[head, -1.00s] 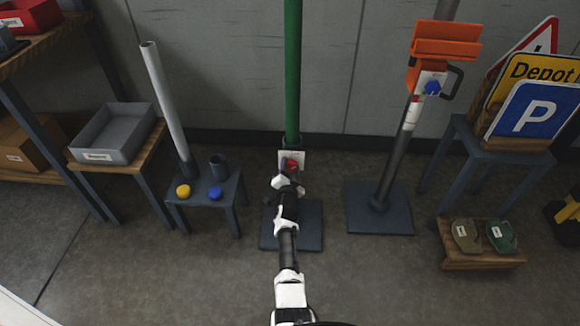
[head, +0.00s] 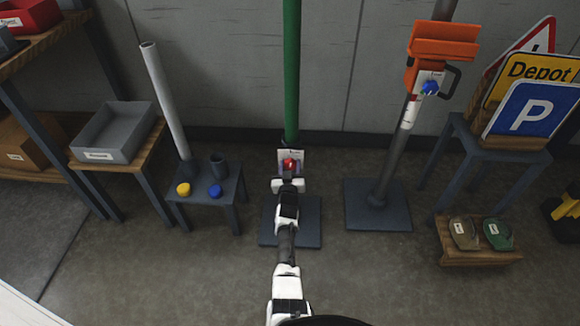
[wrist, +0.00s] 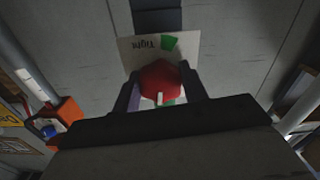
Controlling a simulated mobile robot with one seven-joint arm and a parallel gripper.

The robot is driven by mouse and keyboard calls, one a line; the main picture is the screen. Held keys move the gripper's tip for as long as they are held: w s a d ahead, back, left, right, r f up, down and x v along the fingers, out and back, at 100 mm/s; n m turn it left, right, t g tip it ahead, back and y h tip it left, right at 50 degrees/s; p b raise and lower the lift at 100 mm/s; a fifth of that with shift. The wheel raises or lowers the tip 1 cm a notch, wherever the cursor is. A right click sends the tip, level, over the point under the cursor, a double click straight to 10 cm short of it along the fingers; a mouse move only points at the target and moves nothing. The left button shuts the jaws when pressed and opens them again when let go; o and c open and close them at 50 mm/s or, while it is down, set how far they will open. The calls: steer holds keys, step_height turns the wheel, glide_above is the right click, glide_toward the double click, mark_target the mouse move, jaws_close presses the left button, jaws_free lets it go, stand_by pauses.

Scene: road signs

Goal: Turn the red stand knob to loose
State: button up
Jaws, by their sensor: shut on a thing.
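The red knob (head: 290,163) sits on a white plate (head: 283,156) low on the stand with the green pole (head: 291,75). My gripper (head: 289,172) is at the knob from the front. In the wrist view the red knob (wrist: 160,82) lies between my two fingers (wrist: 160,92), which are shut on its sides. A small white mark on the knob points toward the bottom of the wrist picture. The plate (wrist: 185,50) there shows the word "tight", upside down, beside a green patch. Other marks on the plate are partly hidden by the knob and fingers.
A low table (head: 229,184) with yellow and blue knobs stands left of the stand. Another stand with an orange holder (head: 440,45) and blue knob is at right. A wooden step (head: 470,252) bears two discs. Floor between the stands is clear.

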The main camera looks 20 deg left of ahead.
steer(key=shift+r+n, duration=0.15)
steer(key=shift+n, duration=0.45)
steer(key=o, duration=1)
steer(key=shift+s, duration=0.1)
steer(key=p+v, duration=0.5)
steer(key=v, duration=0.8)
steer(key=shift+s+p, duration=0.3)
steer(key=shift+p, duration=0.1)
